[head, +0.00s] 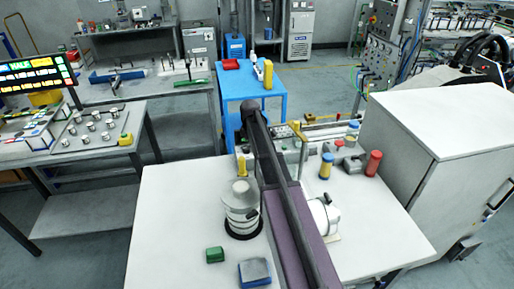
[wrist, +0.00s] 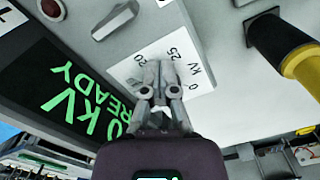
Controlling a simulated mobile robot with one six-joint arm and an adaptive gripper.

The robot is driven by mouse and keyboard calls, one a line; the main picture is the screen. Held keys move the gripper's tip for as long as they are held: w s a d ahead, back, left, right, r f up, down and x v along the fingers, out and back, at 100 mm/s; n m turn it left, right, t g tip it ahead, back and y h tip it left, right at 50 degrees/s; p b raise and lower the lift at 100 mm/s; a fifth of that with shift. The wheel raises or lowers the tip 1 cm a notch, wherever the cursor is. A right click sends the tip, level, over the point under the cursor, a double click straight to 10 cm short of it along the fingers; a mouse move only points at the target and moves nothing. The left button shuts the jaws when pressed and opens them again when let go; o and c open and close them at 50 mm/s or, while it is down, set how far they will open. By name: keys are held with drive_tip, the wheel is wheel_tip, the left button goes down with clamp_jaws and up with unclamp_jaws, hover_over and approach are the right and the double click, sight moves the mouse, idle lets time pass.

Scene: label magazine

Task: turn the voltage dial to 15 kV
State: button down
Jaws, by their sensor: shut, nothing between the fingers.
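In the wrist view, a white dial plate (wrist: 187,62) with the marks 0, 20, 25 and kV is on a pale panel (wrist: 225,100). My gripper (wrist: 157,68) is shut and empty, with its fingertips in front of the middle of the plate. The fingers cover the dial's knob and pointer and the other marks, so its setting there is hidden. Contact with the knob cannot be told. A dark display (wrist: 75,95) beside the plate shows green text reading 0 KV READY. In the head view my arm runs over the table and my fingers are hidden.
In the head view, the white table (head: 175,215) holds a grey-white canister (head: 241,205), a green block (head: 215,254) and a blue block (head: 255,272).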

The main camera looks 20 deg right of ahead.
sight(244, 147)
drive_tip(key=shift+c, duration=2.4)
unclamp_jaws()
drive_tip(key=shift+w+a+r+y, duration=0.15)
drive_tip(key=shift+w+a+y, duration=0.15)
drive_tip(key=shift+w+a, duration=0.5)
drive_tip(key=shift+o, duration=1.4)
drive_tip(key=shift+a, duration=0.35)
drive_tip(key=shift+w+a+f, duration=0.15)
drive_tip(key=shift+a+f, duration=0.05)
drive_tip(key=shift+f, duration=0.05)
drive_tip(key=shift+s+d+r, duration=0.1)
drive_tip(key=shift+s+d, duration=0.2)
drive_tip(key=shift+d, duration=0.1)
drive_tip(key=shift+a, duration=0.15)
drive_tip(key=shift+r, duration=0.1)
